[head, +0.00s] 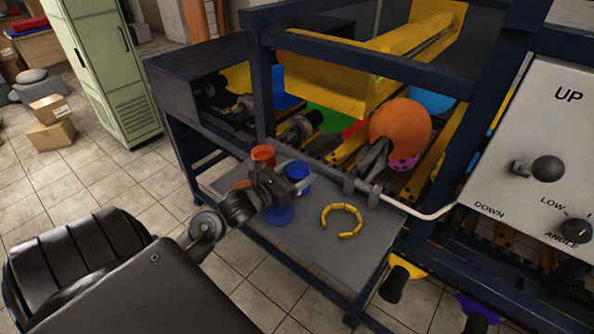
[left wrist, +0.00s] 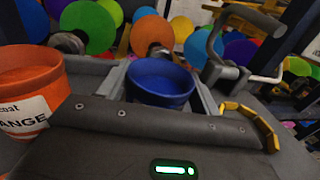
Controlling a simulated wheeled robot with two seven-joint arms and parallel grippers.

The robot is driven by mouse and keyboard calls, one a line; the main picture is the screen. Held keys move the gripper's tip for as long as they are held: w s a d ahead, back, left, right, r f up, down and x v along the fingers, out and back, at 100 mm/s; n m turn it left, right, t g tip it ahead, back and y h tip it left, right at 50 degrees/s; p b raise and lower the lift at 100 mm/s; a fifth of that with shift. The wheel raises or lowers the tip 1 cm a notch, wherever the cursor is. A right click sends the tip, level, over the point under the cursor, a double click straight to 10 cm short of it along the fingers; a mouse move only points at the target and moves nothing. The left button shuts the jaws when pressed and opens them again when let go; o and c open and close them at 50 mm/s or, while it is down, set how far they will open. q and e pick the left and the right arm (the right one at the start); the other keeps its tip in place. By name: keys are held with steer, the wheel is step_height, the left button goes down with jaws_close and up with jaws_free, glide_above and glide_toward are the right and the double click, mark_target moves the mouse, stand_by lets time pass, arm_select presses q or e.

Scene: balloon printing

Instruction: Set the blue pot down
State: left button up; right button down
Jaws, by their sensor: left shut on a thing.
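The blue pot (head: 298,170) is between the fingers of my left gripper (head: 297,184), which is shut on it over the grey table (head: 335,255). In the left wrist view the blue pot (left wrist: 160,82) sits upright between the two fingers, its open top facing up. Whether its base touches the table is hidden by the gripper. A flat blue round patch (head: 280,216) shows on the table just below the gripper. My right gripper is not in view.
An orange pot (head: 263,153) stands close to the left of the blue pot; its label shows in the left wrist view (left wrist: 28,112). A yellow segmented arc (head: 342,221) lies to the right. The machine's dark blue frame (head: 262,95) rises behind. The table's front right is clear.

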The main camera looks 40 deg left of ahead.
arm_select(q)
steer(key=shift+f, duration=0.1)
steer(key=o, duration=0.7)
steer(key=shift+f, duration=0.1)
steer(key=o, duration=0.4)
steer(key=shift+r, duration=0.3)
steer(key=s+b, duration=0.1)
steer(key=s, duration=0.2)
steer(key=s+a+b, duration=0.1)
steer(key=s, duration=0.3)
steer(key=s+b, duration=0.1)
steer(key=s, duration=0.2)
steer(key=shift+s+a+f+b, duration=0.15)
steer(key=shift+a+f+b, duration=0.1)
steer(key=shift+b, duration=0.15)
steer(key=shift+s+a+r, duration=0.1)
steer(key=shift+s+r, duration=0.05)
steer(key=shift+s, duration=0.65)
